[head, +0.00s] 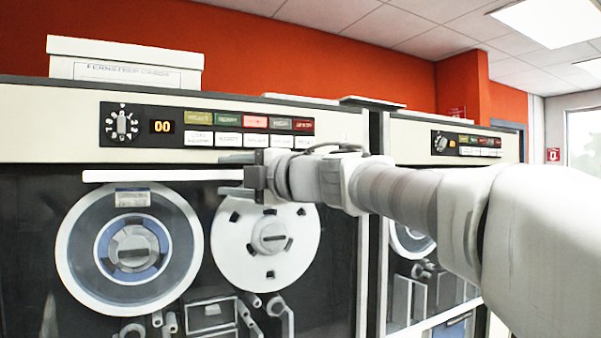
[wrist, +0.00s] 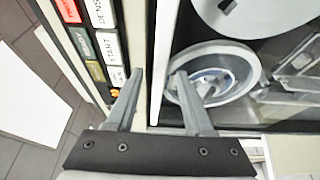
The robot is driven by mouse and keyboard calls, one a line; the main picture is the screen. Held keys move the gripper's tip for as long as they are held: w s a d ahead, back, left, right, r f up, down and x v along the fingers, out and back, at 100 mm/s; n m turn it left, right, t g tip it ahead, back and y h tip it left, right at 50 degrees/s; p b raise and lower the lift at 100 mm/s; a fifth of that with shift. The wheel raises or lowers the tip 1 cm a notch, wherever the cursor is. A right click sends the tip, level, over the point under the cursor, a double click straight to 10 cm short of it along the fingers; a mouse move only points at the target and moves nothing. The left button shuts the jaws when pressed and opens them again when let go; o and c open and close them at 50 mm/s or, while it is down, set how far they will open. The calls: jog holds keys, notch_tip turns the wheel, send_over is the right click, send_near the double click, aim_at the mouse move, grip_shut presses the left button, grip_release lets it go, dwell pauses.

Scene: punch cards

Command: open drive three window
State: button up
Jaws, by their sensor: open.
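A tape drive (head: 45,128) fills the left of the head view, its dark window (head: 335,250) over two reels. A long white handle bar (head: 150,175) runs level along the window's top, below the control panel. My gripper (head: 232,174) is at the bar's right end, one finger above its line and one below. In the wrist view my gripper (wrist: 158,75) is open, with the white bar (wrist: 162,50) running between the fingers; contact cannot be told. The window looks shut. No drive number is readable.
A blue-hubbed reel (head: 130,250) and a white reel (head: 268,240) sit behind the window. The control panel (head: 207,129) with buttons is just above my gripper. A white box (head: 125,62) stands on top. Another drive (head: 400,150) stands to the right, behind my arm.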

jog(key=shift+x, duration=1.05)
grip_shut()
dwell(0.7)
